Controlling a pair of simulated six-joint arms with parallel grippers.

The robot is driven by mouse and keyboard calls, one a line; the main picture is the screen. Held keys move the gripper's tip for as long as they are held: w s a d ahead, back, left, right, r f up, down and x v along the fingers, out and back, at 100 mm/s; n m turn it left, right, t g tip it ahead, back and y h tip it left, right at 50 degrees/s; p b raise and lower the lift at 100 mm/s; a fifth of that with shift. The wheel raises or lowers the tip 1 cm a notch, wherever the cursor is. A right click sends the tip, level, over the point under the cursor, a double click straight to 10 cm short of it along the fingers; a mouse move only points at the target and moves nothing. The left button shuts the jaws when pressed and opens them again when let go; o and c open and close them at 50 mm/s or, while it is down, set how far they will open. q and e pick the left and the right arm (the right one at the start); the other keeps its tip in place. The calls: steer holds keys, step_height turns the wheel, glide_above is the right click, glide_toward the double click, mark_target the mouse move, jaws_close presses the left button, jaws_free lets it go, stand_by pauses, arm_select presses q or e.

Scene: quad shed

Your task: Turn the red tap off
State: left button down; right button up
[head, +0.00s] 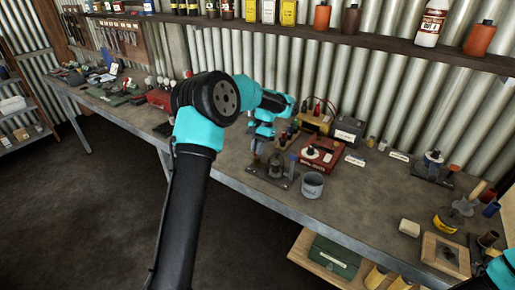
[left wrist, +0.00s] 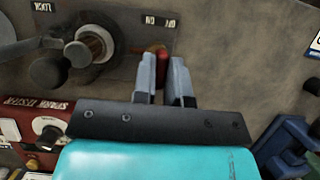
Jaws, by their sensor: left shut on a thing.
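The red tap (left wrist: 162,56) shows in the left wrist view as a small red handle between my left gripper's (left wrist: 164,72) fingertips. My left gripper (head: 257,155) is shut on the red tap. In the head view the gripper is over the left end of the plate (head: 281,181) on the bench, and hides the tap. My right gripper is out of view; only a teal part of my right arm shows at the lower right.
A grey metal cup (head: 312,185) stands just right of the plate. A red spark tester (head: 322,154) sits behind it and also shows in the left wrist view (left wrist: 48,128). A shelf of bottles (head: 350,45) runs along the wall. The bench is bare around (head: 355,195).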

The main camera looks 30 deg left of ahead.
arm_select(q)
steer(key=c, duration=1.2)
jaws_free()
steer(key=shift+o, duration=0.2)
steer(key=shift+r, duration=0.15)
steer(key=v, duration=1.7)
steer(key=shift+r, duration=0.1)
